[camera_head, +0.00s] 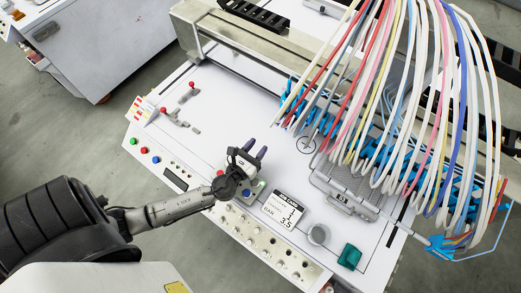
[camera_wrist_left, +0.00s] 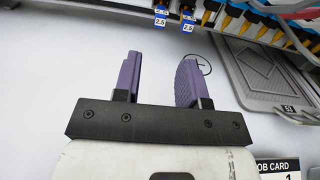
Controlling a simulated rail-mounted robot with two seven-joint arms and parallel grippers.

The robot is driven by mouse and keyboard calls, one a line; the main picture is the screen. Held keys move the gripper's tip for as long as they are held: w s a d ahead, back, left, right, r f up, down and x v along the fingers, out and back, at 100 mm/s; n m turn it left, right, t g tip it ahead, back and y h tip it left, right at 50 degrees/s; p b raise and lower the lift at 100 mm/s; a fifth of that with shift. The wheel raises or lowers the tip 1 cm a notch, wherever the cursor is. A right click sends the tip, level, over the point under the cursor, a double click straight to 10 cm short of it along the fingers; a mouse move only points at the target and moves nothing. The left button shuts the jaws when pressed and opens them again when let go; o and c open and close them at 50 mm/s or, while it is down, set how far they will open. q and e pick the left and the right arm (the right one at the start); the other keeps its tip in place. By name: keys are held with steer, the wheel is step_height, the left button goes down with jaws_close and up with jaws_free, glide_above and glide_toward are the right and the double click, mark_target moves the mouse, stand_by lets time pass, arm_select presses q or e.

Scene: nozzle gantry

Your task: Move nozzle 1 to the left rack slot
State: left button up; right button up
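A row of blue nozzles (camera_head: 375,155) with coloured hoses runs along the gantry at the right. In the left wrist view, two nozzles labelled 2.5, one at the left (camera_wrist_left: 161,18) and one beside it (camera_wrist_left: 187,20), hang at the top edge. I cannot tell which nozzle is number 1. My left gripper (camera_head: 257,150) is open and empty over the white table, apart from the nozzles. Its two purple fingers also show spread in the left wrist view (camera_wrist_left: 160,65). I cannot make out the left rack slot. My right gripper is not in view.
A job card (camera_head: 284,210) lies on the white table (camera_head: 225,110). A grey tray (camera_head: 345,188), a round grey knob (camera_head: 318,234) and a teal block (camera_head: 350,256) are at the right. A crosshair circle (camera_head: 306,145) is near the nozzles. Hoses arch over the right side.

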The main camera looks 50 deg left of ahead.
mark_target(276, 124)
arm_select(q)
steer(key=shift+w+a, duration=0.3)
steer(key=shift+w, duration=1.3)
steer(key=shift+w+a, duration=0.25)
steer(key=shift+w, duration=1.35)
steer(key=shift+w+a, duration=0.3)
steer(key=shift+w, duration=1.3)
steer(key=shift+c, duration=0.4)
jaws_close()
steer(key=shift+r+p, duration=0.2)
steer(key=shift+p, duration=0.25)
steer(key=shift+s, duration=0.1)
steer(key=s+d, duration=0.1)
steer(key=s, duration=0.5)
